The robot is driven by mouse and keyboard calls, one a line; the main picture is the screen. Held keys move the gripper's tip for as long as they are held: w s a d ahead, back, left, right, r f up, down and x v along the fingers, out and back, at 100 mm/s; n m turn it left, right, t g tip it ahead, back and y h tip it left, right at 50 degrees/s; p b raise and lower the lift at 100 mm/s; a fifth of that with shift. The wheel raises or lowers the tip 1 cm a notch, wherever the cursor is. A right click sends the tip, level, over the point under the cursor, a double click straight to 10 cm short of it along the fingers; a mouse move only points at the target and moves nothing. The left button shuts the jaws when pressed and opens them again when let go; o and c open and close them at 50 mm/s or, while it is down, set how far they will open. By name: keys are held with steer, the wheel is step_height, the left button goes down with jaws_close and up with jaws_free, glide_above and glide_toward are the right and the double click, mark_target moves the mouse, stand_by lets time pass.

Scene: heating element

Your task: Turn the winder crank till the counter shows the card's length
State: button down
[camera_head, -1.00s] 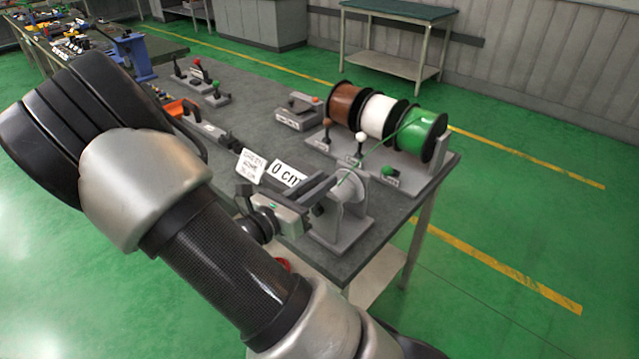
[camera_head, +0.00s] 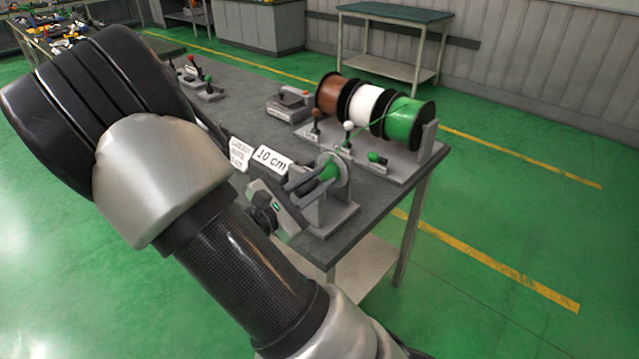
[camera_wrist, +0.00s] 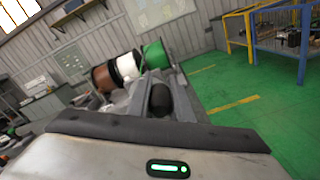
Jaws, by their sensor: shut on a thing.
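My gripper (camera_head: 290,194) is shut at the winder (camera_head: 338,190) near the bench's front corner. In the wrist view a dark rounded handle (camera_wrist: 160,99) sits between my gripper's fingers (camera_wrist: 160,112); I take it as the crank handle. Green wire (camera_head: 330,169) lies on the winder drum and runs back toward the green spool (camera_head: 404,120). The counter sign (camera_head: 272,160) reads 10 cm. The white card (camera_head: 240,154) beside it carries several lines, too small to read surely now; its first word looks like GREEN. My forearm hides part of the bench to the left.
Brown (camera_head: 332,94) and white (camera_head: 366,108) spools stand beside the green one on a grey rack with small levers in front. A small grey device (camera_head: 290,104) stands left of them. The floor right of the bench is clear.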

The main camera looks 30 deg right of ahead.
steer(key=shift+s+f+m, duration=0.2)
steer(key=shift+m, duration=0.1)
steer(key=c, duration=1.6)
jaws_free()
steer(key=v, duration=1.7)
steer(key=shift+a+p, duration=0.15)
steer(key=shift+p, duration=0.15)
